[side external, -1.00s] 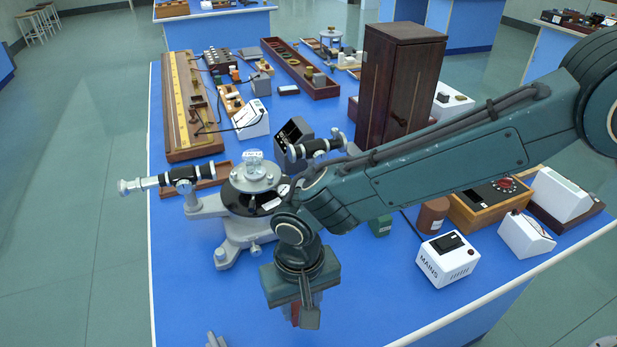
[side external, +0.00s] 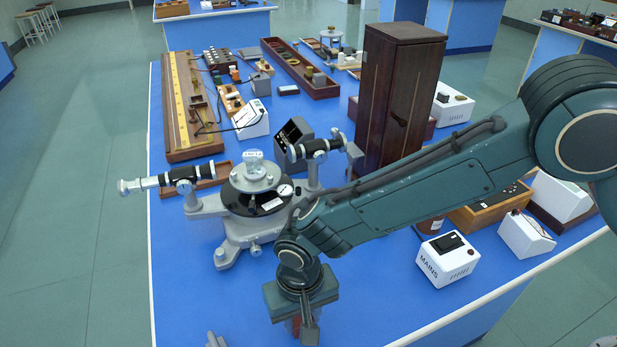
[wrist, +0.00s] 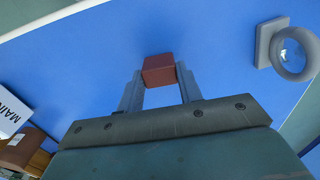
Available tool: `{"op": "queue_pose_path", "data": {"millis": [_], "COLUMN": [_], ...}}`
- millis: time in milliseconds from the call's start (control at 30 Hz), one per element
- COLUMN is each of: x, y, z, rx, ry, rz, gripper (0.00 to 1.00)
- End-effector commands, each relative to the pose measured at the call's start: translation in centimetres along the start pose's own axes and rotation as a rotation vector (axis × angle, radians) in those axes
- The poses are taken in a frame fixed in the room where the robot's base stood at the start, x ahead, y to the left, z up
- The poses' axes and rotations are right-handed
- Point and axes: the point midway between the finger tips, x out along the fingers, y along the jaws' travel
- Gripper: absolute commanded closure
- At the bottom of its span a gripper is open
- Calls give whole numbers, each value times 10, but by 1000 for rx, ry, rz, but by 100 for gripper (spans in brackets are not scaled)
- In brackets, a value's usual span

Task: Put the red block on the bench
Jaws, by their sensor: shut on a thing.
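The red block (wrist: 159,70) is held between the two fingertips of my gripper (wrist: 159,80) in the wrist view. The blue bench (side external: 190,290) lies beneath. I cannot tell whether the block touches the bench or hangs just above it.
A spectrometer (side external: 250,195) stands behind my gripper. A white MAINS box (side external: 447,260) stands to the right, and a tall dark wooden cabinet (side external: 395,95) behind. A grey ring-shaped piece (wrist: 287,50) is near the bench edge. The bench around the block is clear.

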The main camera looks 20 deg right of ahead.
Motion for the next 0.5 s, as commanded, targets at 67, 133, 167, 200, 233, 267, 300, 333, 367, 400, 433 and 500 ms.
{"op": "queue_pose_path", "data": {"millis": [67, 133, 167, 200, 233, 267, 300, 333, 367, 400, 433, 500], "x": [0, 2, 3, 3, 2, 2, 2, 2, 2, 2, 2, 2], "y": [0, 0, 0, 0, 0, 0, 0, 0, 0, 0, 0, 0], "z": [0, 0, 0, 0, 0, 0, 0, 0, 0, 0, 0, 0], "rx": [0, 0, 0, 0, 0, 0, 0, 0, 0, 0, 0, 0], "ry": [0, 0, 0, 0, 0, 0, 0, 0, 0, 0, 0, 0], "rz": [0, 0, 0, 0, 0, 0, 0, 0, 0, 0, 0, 0], "gripper": [87, 87, 87, 61, 55, 49, 43, 43, 43, 43, 43, 43]}}
